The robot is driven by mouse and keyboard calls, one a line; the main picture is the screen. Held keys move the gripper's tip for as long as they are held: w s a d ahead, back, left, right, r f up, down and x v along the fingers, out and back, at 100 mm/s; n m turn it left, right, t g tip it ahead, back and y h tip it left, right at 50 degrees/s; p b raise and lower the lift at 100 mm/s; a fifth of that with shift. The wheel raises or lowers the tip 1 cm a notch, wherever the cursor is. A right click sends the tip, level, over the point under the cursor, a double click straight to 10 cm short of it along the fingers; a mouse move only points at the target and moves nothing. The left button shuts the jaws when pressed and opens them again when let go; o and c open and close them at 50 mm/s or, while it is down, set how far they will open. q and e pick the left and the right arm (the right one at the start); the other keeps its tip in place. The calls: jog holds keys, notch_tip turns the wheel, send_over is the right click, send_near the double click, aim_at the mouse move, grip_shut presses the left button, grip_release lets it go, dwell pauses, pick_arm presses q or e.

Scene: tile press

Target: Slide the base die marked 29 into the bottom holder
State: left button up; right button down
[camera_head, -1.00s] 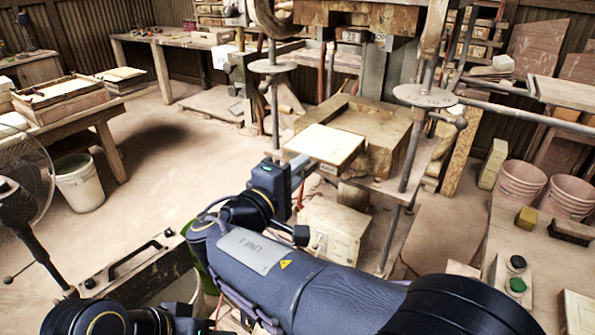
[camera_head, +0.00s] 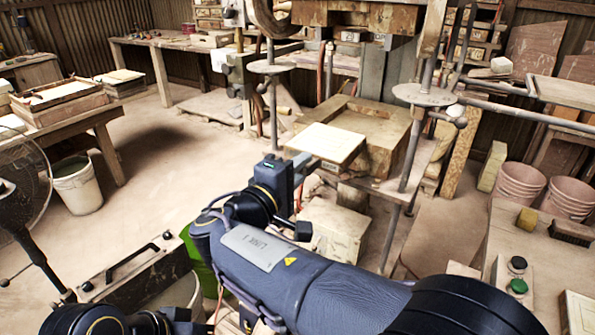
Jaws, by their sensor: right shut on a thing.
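The base die (camera_head: 326,142) is a pale, flat square plate on a darker base. It is level at the front left of the bottom holder (camera_head: 393,151), a worn brown block with an open recess, and its far part overlaps the holder in the picture. I cannot read a number on the die. My right gripper (camera_head: 299,168) is shut on the die's near left edge; its fingertips are partly hidden. My left arm shows at the bottom left; its gripper (camera_head: 190,324) is cut by the frame edge and its fingers are not seen.
Round steel press posts with disc collars (camera_head: 424,95) stand on both sides of the holder. The press head (camera_head: 350,13) hangs above. A button box (camera_head: 516,277) and pink buckets (camera_head: 519,183) are at the right. A fan stands at the left edge.

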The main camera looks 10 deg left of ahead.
aim_at(321, 150)
jog(key=shift+w+d+r, duration=0.1)
jog(key=shift+w, duration=0.15)
jog(key=shift+w, duration=0.15)
jog(key=shift+w+d, duration=0.15)
jog(key=shift+w, duration=0.1)
jog(key=shift+b, duration=0.35)
dwell(0.5)
jog(key=shift+w, duration=0.15)
jog(key=shift+w+d+b, duration=0.2)
jog(key=shift+w+b, duration=0.15)
jog(key=shift+w, duration=0.05)
jog(key=shift+w, duration=0.1)
dwell(0.5)
